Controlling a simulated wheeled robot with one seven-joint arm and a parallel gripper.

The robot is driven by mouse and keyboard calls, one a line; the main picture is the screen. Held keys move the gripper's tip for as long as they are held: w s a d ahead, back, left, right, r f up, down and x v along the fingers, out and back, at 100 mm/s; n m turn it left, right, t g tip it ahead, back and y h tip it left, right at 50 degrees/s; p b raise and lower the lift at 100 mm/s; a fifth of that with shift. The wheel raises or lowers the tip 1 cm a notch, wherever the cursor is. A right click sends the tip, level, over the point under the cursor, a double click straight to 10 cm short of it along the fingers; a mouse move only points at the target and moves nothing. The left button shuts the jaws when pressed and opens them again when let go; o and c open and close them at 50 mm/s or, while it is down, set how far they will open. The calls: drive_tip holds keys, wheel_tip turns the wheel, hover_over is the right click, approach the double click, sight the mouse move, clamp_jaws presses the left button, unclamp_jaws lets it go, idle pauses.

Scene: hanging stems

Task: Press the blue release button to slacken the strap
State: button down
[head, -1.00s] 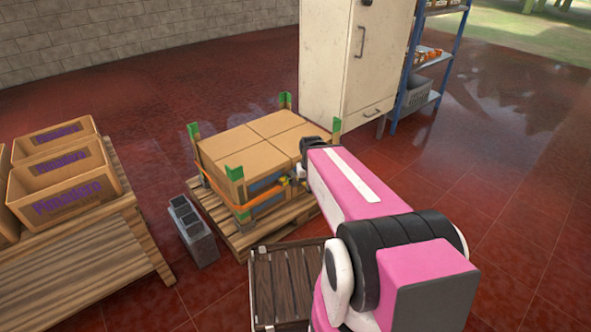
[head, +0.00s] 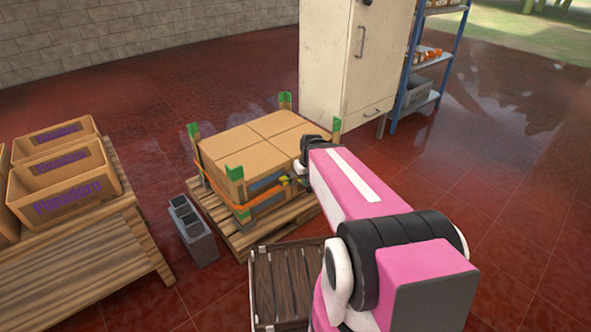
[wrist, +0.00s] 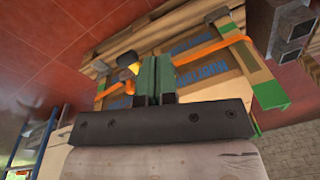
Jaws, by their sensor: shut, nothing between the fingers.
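An orange strap (head: 262,208) runs around a stack of cardboard boxes (head: 250,145) on a wooden pallet (head: 250,240). The strap also shows in the wrist view (wrist: 205,49). A small yellow fitting (head: 285,181) sits on the strap at the stack's near right face. In the wrist view the yellow fitting (wrist: 133,68) lies just left of my fingertips, with a dark part beside it. My gripper (wrist: 155,62) is shut and empty, close to the box face; I cannot tell whether it touches. I cannot make out the blue button in either view.
Green corner guards (head: 235,173) stand at the stack's corners. A concrete block (head: 193,228) stands left of the pallet and a dark slatted crate (head: 288,285) in front. A cream cabinet (head: 345,60) stands behind. Open floor lies to the right.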

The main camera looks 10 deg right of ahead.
drive_tip(key=w+f+n+t+y, duration=0.2)
drive_tip(key=w+n, duration=0.5)
drive_tip(key=w, duration=0.7)
drive_tip(key=w+f+n+t+y, duration=0.2)
drive_tip(key=w+n, duration=0.6)
drive_tip(key=w, duration=0.6)
drive_tip(key=shift+d+f+t+y, duration=0.15)
drive_tip(key=shift+d+t+y, duration=0.3)
drive_tip(key=shift+t, duration=0.75)
drive_tip(key=shift+w+a+f, duration=0.1)
drive_tip(key=shift+f, duration=0.05)
drive_tip(key=shift+f, duration=4.25)
drive_tip(key=shift+f, duration=0.2)
drive_tip(key=shift+f, duration=0.25)
